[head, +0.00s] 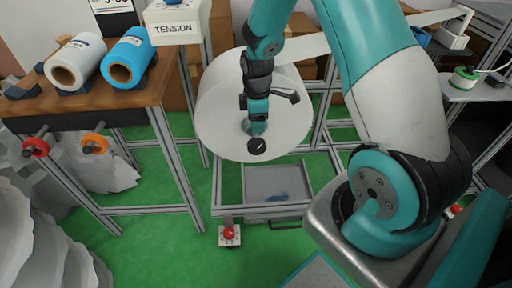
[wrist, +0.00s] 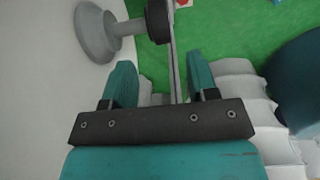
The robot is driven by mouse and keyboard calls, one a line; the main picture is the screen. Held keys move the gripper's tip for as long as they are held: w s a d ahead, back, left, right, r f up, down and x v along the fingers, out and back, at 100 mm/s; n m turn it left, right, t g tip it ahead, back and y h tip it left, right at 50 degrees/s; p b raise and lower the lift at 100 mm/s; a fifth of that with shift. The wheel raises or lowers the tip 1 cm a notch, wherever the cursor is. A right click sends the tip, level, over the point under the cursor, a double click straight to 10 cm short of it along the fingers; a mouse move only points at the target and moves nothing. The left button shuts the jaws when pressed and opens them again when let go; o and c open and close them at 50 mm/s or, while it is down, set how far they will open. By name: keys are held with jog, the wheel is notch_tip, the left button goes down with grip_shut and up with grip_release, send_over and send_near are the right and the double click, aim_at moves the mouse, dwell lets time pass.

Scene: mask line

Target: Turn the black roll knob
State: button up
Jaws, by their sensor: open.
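The black roll knob (head: 257,146) sticks out from the front of the large white roll (head: 214,118), with a small white mark on its face. In the wrist view the knob (wrist: 158,20) is at the top centre, on a grey shaft with a round grey flange (wrist: 96,32). My gripper (wrist: 160,68) is open, its two teal fingers spread apart with nothing held between them. The knob lies ahead of the fingertips, apart from them in that view. In the head view my arm hangs in front of the roll and hides part of its hub.
A wooden table (head: 115,85) on the left carries a white roll (head: 75,62) and a blue roll (head: 126,57). Red and orange knobs are below it. A metal frame (head: 262,210) surrounds the big roll. A red button (head: 230,234) is low in front.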

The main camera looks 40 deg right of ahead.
aim_at(256, 140)
notch_tip(256, 140, down, 11)
jog(key=shift+r+b, duration=0.2)
jog(key=shift+b, duration=0.6)
jog(key=c, duration=0.8)
jog(key=shift+a, duration=0.15)
jog(key=shift+c, duration=0.2)
